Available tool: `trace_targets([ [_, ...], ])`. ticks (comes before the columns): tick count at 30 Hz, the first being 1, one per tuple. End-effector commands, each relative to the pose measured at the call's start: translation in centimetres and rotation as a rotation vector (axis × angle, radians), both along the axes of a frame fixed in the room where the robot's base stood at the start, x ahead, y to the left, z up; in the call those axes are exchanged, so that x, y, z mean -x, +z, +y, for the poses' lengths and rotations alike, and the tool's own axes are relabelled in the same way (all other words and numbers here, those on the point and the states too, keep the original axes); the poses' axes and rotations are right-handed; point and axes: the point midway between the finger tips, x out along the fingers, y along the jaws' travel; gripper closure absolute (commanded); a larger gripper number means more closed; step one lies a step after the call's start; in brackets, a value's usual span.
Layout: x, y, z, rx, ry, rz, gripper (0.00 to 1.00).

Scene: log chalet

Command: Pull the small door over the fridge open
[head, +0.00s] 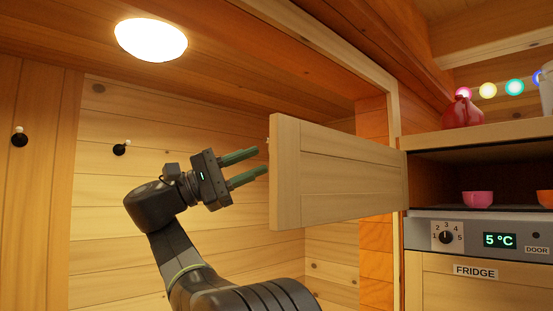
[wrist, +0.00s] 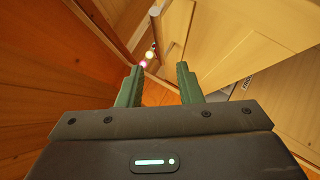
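The small door (head: 345,172) over the fridge is a pale wooden panel. It stands swung wide open, out to the left from its hinge side by the cupboard, whose dark inside shows. Its free edge is at the left, close to my gripper (head: 261,161). My gripper has two green fingers, spread apart with nothing between them, just left of that edge and apparently clear of it. In the wrist view the fingers (wrist: 159,67) are also apart, and a pale panel, likely the small door (wrist: 178,28), is beyond them.
The fridge front (head: 475,285) with its control panel (head: 470,237) is below the cupboard. A pink cup (head: 477,199) and an orange cup (head: 545,198) stand inside the cupboard. A red jug (head: 463,112) stands on top. Wooden walls with hooks (head: 121,149) are at the left.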

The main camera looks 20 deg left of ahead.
Motion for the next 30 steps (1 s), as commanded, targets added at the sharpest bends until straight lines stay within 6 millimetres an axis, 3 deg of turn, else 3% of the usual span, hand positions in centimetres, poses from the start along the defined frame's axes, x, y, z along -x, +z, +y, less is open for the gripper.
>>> trace_targets([
  [6, 1.1, -1.4, 2.8, 0.0, 0.0, -0.001, 0.68],
  [12, 1.4, -1.6, 3.5, 0.0, 0.0, 0.0, 0.68],
  [23, 1.2, -1.3, 3.0, 0.0, -0.002, -0.001, 0.68],
  [30, 0.1, 0.1, 0.0, -0.001, -0.006, -0.001, 0.68],
])
